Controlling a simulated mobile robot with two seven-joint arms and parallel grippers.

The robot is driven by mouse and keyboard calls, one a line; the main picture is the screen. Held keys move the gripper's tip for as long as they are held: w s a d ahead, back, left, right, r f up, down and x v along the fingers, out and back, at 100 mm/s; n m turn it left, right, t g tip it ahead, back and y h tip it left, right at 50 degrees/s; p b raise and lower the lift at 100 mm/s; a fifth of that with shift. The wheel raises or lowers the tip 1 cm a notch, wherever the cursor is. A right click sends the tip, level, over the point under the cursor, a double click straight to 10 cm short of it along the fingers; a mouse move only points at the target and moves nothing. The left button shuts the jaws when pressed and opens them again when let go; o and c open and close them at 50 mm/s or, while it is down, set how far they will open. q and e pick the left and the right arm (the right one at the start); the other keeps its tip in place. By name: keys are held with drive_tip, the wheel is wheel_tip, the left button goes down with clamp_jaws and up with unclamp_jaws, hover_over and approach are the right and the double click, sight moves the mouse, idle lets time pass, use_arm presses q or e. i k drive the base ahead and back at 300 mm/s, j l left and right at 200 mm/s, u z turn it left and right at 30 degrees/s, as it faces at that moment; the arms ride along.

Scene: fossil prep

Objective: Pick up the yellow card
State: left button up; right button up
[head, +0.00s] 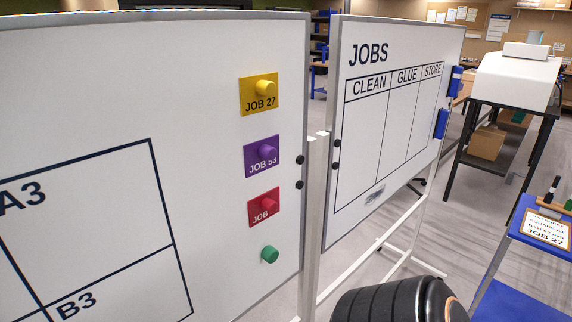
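The yellow card (249,95) reads "JOB 27" and is on the left whiteboard (190,95), near its right edge. A yellow round magnet (266,88) sits on the card's front. The card is the top one in a vertical column and lies flat against the board. Neither of my grippers shows in the head view.
Below it are a purple card (255,163), a red card (256,214) and a green magnet (269,254). The right whiteboard (385,140) reads "JOBS". A blue cart (522,232) at right carries a "JOB 27" sheet (543,228).

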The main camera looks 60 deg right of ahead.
sight(259, 93)
drive_tip(key=k+l+z, duration=0.1)
drive_tip(key=z, duration=0.4)
drive_tip(key=k+l+z, duration=0.1)
drive_tip(key=z, duration=1.05)
